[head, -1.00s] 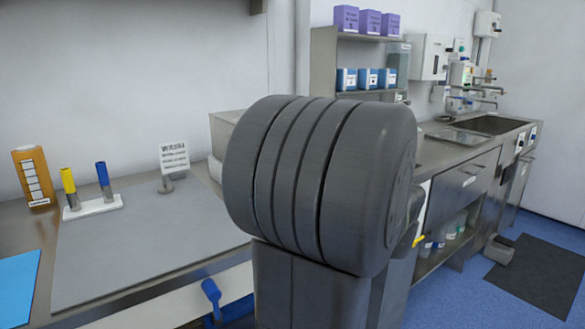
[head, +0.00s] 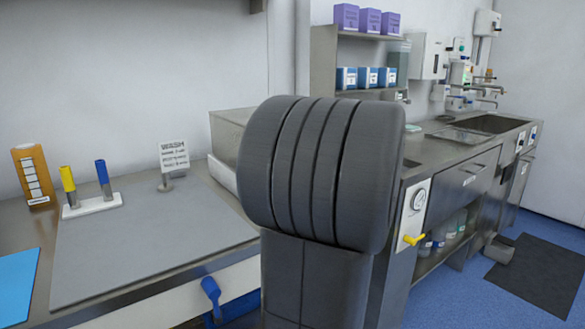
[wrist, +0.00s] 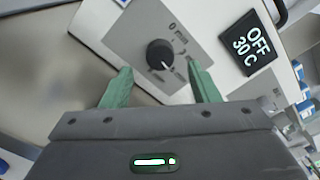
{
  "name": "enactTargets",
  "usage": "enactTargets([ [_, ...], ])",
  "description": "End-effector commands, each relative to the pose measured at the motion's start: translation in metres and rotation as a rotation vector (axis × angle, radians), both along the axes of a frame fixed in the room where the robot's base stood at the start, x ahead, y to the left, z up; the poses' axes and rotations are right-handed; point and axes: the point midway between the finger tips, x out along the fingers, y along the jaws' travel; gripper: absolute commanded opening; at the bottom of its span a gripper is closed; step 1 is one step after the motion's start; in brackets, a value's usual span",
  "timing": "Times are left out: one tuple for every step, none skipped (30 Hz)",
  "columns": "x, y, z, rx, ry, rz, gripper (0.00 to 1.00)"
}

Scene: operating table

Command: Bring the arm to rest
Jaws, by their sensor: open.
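My gripper (wrist: 160,92) shows in the wrist view with its two green fingers apart and nothing between them. Beyond the fingertips is a black knob (wrist: 160,54) on a grey panel with minute markings. The fingers appear apart from the knob, though the exact gap is hard to tell. A black display (wrist: 248,42) beside it reads OFF and 30 C. In the head view my own dark grey arm link fills the middle and hides the gripper.
A yellow-handled valve (head: 413,240) and sink counter (head: 450,140) stand at right.

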Motion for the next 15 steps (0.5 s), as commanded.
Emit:
enactTargets([
  [0.008, 0.007, -0.001, 0.001, -0.001, 0.004, 0.55],
  [0.013, 0.011, -0.001, 0.001, -0.001, 0.004, 0.55],
  [0.019, 0.015, -0.001, 0.002, -0.001, 0.005, 0.55],
  [0.024, 0.019, -0.001, 0.001, 0.000, 0.004, 0.55],
  [0.028, 0.023, -0.001, 0.001, 0.000, 0.006, 0.55],
  [0.031, 0.024, 0.003, 0.010, 0.008, 0.001, 0.55],
  [0.030, 0.022, 0.005, 0.029, 0.022, -0.001, 0.55],
  [0.029, 0.022, 0.005, 0.045, 0.033, -0.001, 0.55],
  [0.029, 0.021, 0.005, 0.065, 0.048, -0.001, 0.55],
  [0.029, 0.021, 0.005, 0.082, 0.059, 0.000, 0.55],
  [0.029, 0.021, 0.005, 0.097, 0.071, -0.001, 0.55],
  [0.029, 0.021, 0.005, 0.116, 0.085, -0.001, 0.55],
  [0.029, 0.022, 0.005, 0.131, 0.096, -0.001, 0.55],
  [0.029, 0.021, 0.005, 0.148, 0.108, -0.001, 0.55],
  [0.029, 0.021, 0.005, 0.167, 0.122, -0.001, 0.55],
])
